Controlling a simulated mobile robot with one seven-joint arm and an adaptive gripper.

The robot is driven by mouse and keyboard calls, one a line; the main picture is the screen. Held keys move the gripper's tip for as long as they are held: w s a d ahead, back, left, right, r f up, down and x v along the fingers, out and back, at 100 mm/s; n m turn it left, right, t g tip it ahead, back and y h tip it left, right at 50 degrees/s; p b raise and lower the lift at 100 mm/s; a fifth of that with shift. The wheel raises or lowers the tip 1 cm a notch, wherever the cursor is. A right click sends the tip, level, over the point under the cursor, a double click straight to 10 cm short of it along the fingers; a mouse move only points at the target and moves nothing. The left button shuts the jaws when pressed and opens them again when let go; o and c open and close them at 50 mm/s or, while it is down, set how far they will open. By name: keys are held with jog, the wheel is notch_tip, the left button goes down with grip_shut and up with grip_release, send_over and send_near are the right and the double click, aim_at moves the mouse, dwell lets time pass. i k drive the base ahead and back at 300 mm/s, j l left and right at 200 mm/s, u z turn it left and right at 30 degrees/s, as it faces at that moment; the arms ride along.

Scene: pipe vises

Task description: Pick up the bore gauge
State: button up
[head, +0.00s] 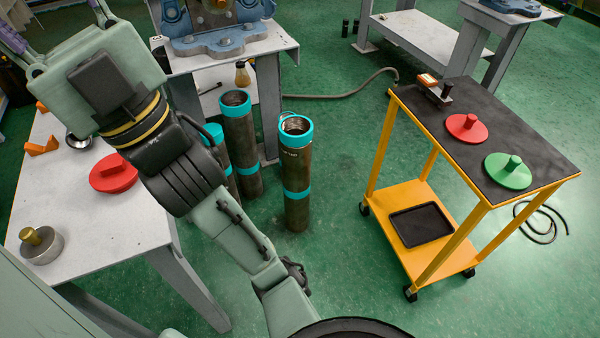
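No object here is marked as the bore gauge, and I cannot tell which one it is. On the left table, a short metal cylinder with a brass knob (41,245) stands near the front left corner. On the cart, a red disc with a knob (467,127) and a green disc with a knob (508,170) lie apart from each other. Another red knobbed disc (114,174) lies on the left table, partly hidden by my arm. My arm reaches up across the left of the head view. My gripper cannot be made out.
The yellow cart (547,172) stands at right, with a black tray (422,226) on its lower shelf. Several teal-banded pipes (297,168) stand between it and the left table (110,228). A blue vise (215,25) stands on a bench behind. Green floor is clear before the cart.

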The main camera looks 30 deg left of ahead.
aim_at(428, 84)
jog(key=i+l+u, duration=0.3)
jog(key=i, duration=0.4)
jog(key=i+l+u, duration=0.3)
jog(key=i+l, duration=0.3)
jog(key=i, duration=0.05)
